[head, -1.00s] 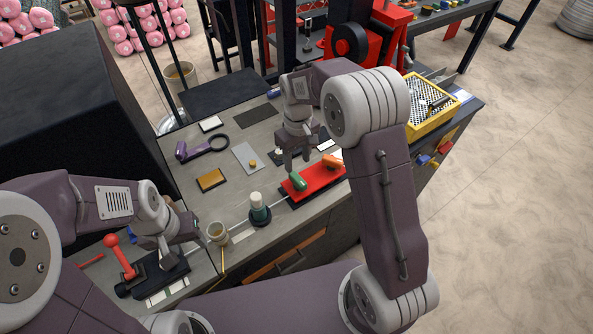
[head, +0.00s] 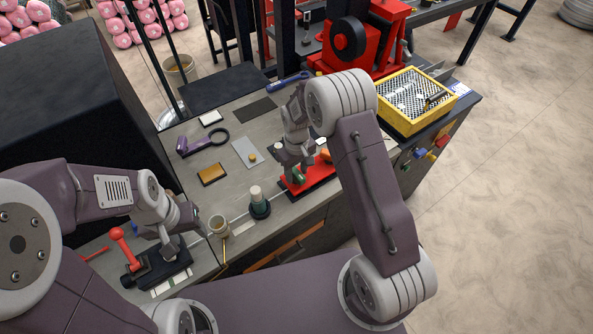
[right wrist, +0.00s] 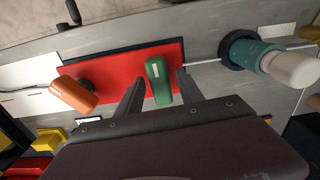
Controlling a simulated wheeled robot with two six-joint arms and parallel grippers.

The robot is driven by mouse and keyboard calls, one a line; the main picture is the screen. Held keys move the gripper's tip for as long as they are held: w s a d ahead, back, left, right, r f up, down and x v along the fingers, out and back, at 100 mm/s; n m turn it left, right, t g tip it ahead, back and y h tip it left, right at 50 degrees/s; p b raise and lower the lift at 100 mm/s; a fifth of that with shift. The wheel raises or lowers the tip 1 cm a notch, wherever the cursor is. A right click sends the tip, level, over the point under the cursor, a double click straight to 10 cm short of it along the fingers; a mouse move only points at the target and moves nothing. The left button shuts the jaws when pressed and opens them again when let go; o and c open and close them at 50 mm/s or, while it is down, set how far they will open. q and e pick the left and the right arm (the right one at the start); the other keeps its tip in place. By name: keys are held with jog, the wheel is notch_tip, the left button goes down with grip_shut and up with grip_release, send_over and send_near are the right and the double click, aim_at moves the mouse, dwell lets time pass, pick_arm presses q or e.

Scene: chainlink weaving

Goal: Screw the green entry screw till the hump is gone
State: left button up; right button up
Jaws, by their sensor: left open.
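The green entry screw (head: 299,175) has a rounded handle and stands on a red plate (head: 318,185) with a dark base. It also shows in the right wrist view (right wrist: 157,82), upright in the picture with a small white mark. My right gripper (head: 291,180) is down at it. In the right wrist view its two fingers (right wrist: 160,92) stand apart, one on each side of the green handle, with visible gaps. My left gripper (head: 172,252) is open over a black fixture (head: 158,270) with a red lever (head: 121,240). I cannot make out a hump.
An orange handle (right wrist: 74,94) sits on the same red plate, beside the green one. A dark-green bottle with a pale top (head: 259,202) and a beige cup (head: 218,227) stand to the left. A yellow basket (head: 412,112) is at the right.

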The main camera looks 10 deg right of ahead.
aim_at(296, 172)
grip_shut()
jog(key=shift+m, duration=1.4)
jog(key=shift+o, duration=1.2)
grip_release()
jog(key=shift+w, duration=0.1)
notch_tip(296, 172, up, 8)
jog(key=b, duration=0.2)
jog(key=shift+r+b, duration=0.1)
jog(key=shift+b, duration=0.25)
jog(key=shift+r, duration=0.45)
jog(key=shift+f, duration=0.1)
